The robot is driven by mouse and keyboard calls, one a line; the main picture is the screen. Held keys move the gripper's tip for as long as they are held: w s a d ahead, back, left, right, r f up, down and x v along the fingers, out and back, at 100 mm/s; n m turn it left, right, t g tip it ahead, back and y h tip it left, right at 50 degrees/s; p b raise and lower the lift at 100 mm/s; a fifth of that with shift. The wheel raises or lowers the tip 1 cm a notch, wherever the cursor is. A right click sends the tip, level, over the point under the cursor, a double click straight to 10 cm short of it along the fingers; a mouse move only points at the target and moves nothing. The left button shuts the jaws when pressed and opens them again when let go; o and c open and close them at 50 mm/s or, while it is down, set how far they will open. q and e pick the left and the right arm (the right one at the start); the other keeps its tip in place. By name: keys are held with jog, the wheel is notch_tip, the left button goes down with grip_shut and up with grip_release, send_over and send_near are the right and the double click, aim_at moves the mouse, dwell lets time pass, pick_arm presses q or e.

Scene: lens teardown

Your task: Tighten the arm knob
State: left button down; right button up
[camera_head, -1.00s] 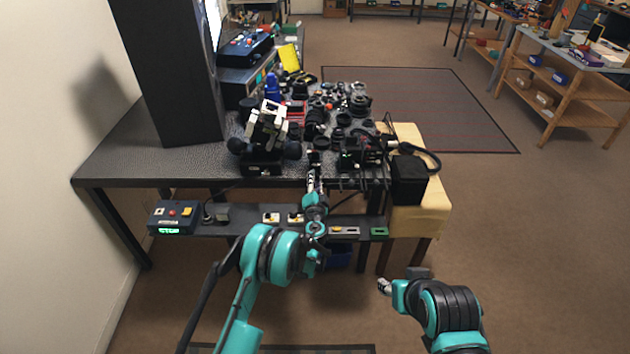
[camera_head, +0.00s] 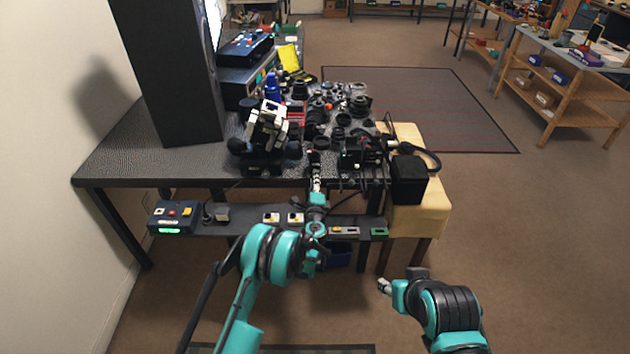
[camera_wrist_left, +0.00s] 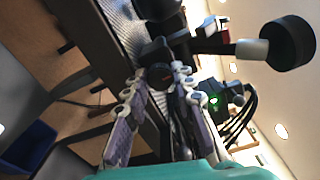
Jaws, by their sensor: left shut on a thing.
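In the head view my left gripper (camera_head: 316,168) reaches up to the table's front edge and is shut on the knob (camera_head: 314,156), which is small and dark there. My right gripper (camera_head: 384,287) hangs at lower right, away from the table; its finger opening is too small to read.
A black stand with a white device (camera_head: 267,125) is left of the knob. A dark rig with cables (camera_head: 360,150) and a black box (camera_head: 408,180) are right. Lens parts crowd the dark table (camera_head: 120,165). A lower shelf holds a control box (camera_head: 172,216).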

pick_arm(q)
jog(key=shift+m, duration=0.4)
jog(key=c, duration=1.3)
grip_release()
jog(key=shift+o, duration=0.2)
jog(key=s, duration=0.7)
jog(key=shift+s, duration=0.3)
